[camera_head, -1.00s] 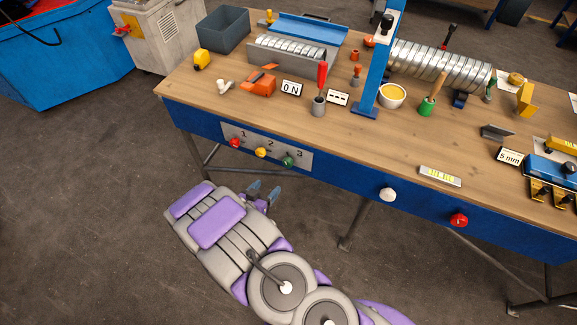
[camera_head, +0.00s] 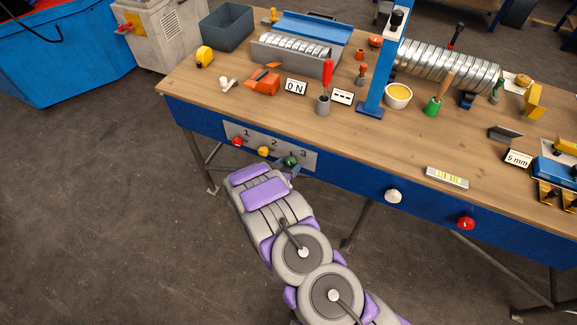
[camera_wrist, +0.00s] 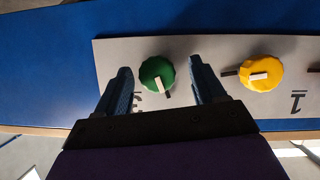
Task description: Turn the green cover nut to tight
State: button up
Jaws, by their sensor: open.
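The green cover nut (camera_head: 290,161) is the rightmost of three coloured nuts on the grey plate (camera_head: 235,131) on the bench's blue front. In the wrist view the green nut (camera_wrist: 156,72) lies between the two blue fingers of my gripper (camera_wrist: 160,68), with a gap on each side. My gripper is open and empty; how deep the fingers reach around the nut is unclear. A white mark on the nut's face points down in the wrist view, close to a dark tick on the plate. In the head view my gripper (camera_head: 289,172) is at the nut and partly covers it.
The yellow nut (camera_wrist: 260,73) sits close beside one finger, with its own dark tick. The red nut (camera_head: 237,142) is farther left. The bench top (camera_head: 290,115) overhangs the plate and holds tools.

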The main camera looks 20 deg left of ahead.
jog(key=shift+w+f, duration=0.15)
jog(key=shift+w, duration=0.25)
jog(key=shift+d, duration=0.1)
jog(key=shift+d, duration=0.15)
jog(key=c, duration=1.1)
jog(key=shift+o, duration=0.2)
